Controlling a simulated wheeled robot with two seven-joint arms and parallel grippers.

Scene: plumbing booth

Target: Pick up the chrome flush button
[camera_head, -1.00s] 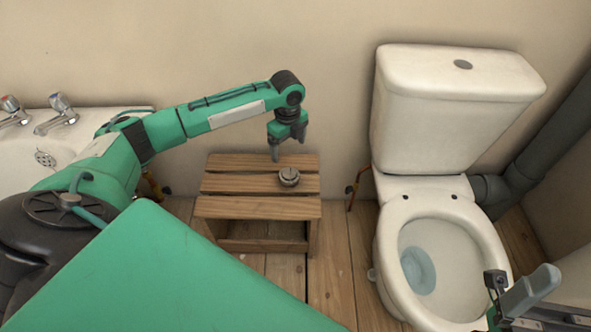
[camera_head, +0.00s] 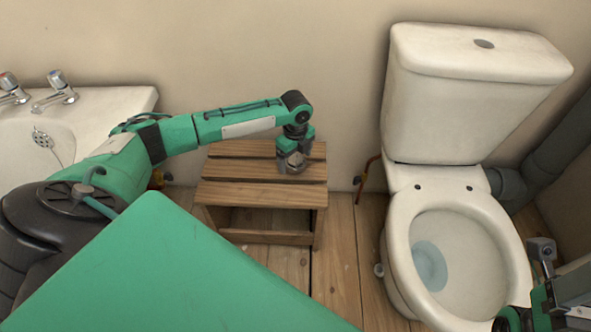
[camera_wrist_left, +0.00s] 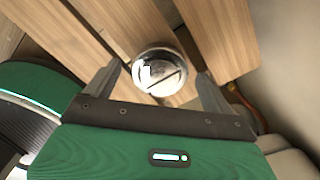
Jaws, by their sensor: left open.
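The chrome flush button (camera_head: 293,163) sits on the slatted top of the wooden stool (camera_head: 262,194). In the left wrist view, the round shiny button (camera_wrist_left: 159,71) lies between the two fingertips of my left gripper (camera_wrist_left: 158,75), with a gap showing on both sides. My left gripper (camera_head: 293,158) is open, pointing down over the button, and partly hides it in the head view. My right gripper (camera_head: 540,250) is at the lower right edge, in front of the toilet, only partly in view; its jaw state cannot be made out.
The toilet (camera_head: 455,230) stands right of the stool, with its cistern (camera_head: 470,90) against the wall. A white basin (camera_head: 75,125) with taps is at the left. A copper pipe (camera_head: 368,175) rises between stool and toilet. Wooden floor (camera_head: 340,260) is clear in front.

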